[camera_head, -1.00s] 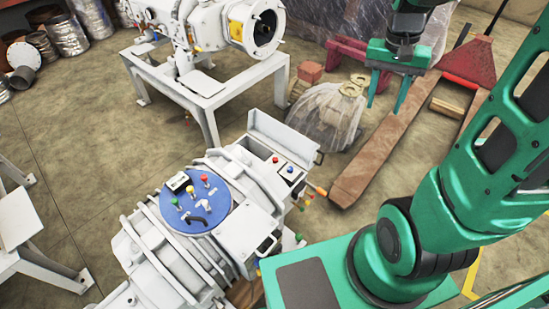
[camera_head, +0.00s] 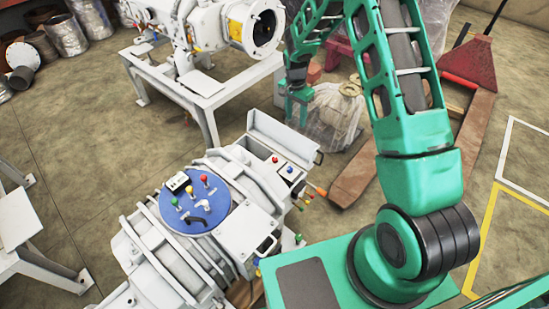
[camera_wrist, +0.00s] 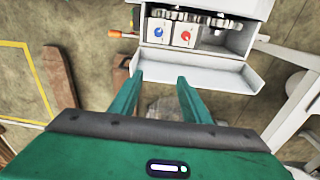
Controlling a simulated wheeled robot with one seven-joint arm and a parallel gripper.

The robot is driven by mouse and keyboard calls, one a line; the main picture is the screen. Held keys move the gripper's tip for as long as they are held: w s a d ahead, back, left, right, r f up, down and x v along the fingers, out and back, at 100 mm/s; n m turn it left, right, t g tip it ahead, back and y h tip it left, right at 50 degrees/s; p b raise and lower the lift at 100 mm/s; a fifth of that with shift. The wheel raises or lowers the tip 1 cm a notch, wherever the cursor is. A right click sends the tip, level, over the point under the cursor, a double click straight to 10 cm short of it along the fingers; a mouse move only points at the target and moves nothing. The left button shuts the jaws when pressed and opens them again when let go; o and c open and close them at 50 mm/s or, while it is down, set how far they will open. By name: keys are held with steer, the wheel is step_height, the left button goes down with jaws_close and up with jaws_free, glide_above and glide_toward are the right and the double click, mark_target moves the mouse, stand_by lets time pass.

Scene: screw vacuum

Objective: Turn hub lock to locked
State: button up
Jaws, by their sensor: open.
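The white machine (camera_head: 180,250) stands in front of me and carries a round blue panel (camera_head: 212,222). No label is readable, so I cannot tell which part is the hub lock. My gripper (camera_head: 294,110) is open and empty, beyond the machine's open box and well away from the blue panel. In the wrist view my gripper (camera_wrist: 160,78) has its fingers apart. The blue panel is not visible there.
The open box (camera_head: 268,158) has red and blue knobs and a raised flap (camera_head: 285,133); the box also shows in the wrist view (camera_wrist: 195,12). A second white machine (camera_head: 205,30) stands on a table behind. A plastic-wrapped bundle (camera_head: 335,120) lies near my gripper.

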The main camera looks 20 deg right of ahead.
steer(key=m, duration=0.2)
glide_above(274, 158)
step_height(274, 158, down, 15)
steer(key=shift+y, duration=0.4)
step_height(274, 158, down, 11)
steer(key=shift+s+d+r, duration=0.1)
steer(key=c, duration=1)
